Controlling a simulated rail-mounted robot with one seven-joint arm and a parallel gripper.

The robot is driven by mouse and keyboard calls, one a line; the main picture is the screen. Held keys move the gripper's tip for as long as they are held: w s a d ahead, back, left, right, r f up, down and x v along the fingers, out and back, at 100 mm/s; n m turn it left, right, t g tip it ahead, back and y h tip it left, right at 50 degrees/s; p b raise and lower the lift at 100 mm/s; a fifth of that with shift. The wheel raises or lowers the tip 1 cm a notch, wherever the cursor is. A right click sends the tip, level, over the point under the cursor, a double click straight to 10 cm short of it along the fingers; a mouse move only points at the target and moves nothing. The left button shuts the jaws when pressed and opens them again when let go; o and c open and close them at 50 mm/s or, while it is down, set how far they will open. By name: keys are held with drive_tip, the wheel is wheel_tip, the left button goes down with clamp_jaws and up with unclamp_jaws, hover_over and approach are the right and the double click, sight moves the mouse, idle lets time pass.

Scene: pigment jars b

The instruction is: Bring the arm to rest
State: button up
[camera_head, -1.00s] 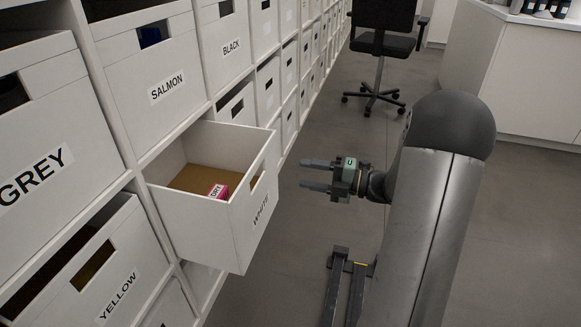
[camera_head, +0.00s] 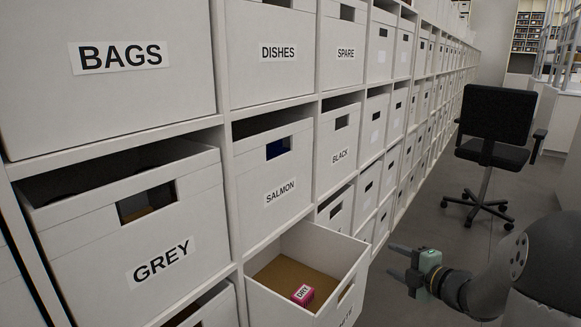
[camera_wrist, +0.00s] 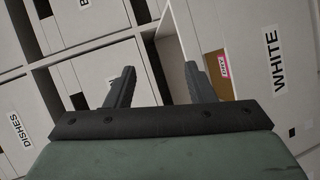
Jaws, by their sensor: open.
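My gripper (camera_head: 396,263) is open and empty at the lower right of the head view, just right of the pulled-out WHITE drawer (camera_head: 357,267). Its two fingers point left toward the drawer front, apart from it as far as I can see. In the wrist view the two spread fingers (camera_wrist: 158,85) have nothing between them. The WHITE drawer front (camera_wrist: 257,60) is at the right there. A pink item with a white label reading DRY (camera_head: 303,293) lies on the drawer's brown bottom, and its edge shows in the wrist view (camera_wrist: 224,66).
A wall of white labelled drawers runs along the left, among them GREY (camera_head: 130,240), SALMON (camera_head: 275,185) and BLACK (camera_head: 338,150). A black office chair (camera_head: 495,130) stands in the aisle at the right. Grey floor (camera_head: 430,220) lies clear between drawers and chair.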

drive_tip(key=s+a+r+m+g+h+p, duration=0.1)
drive_tip(key=s+r+m+g+h+p, duration=0.15)
drive_tip(key=r+m+h+p, duration=0.35)
drive_tip(key=s+a+r+m+g+h+p, duration=0.1)
drive_tip(key=s+r+m+g+h+p, duration=0.2)
drive_tip(key=r+m+p, duration=0.5)
drive_tip(key=s+a+r+m+g+p, duration=0.2)
drive_tip(key=s+a+p, duration=0.1)
drive_tip(key=s, duration=0.5)
drive_tip(key=s+a+r+m+g+y+p, duration=0.1)
drive_tip(key=s+a+r+m+g+p, duration=0.1)
drive_tip(key=s+a, duration=0.3)
drive_tip(key=s+a+r+m+g+y+p, duration=0.1)
drive_tip(key=s+a+r+m+g+p, duration=0.2)
drive_tip(key=s, duration=0.8)
drive_tip(key=shift+s+a+g+p, duration=0.3)
drive_tip(key=shift+a+g, duration=0.05)
drive_tip(key=shift+a, duration=0.2)
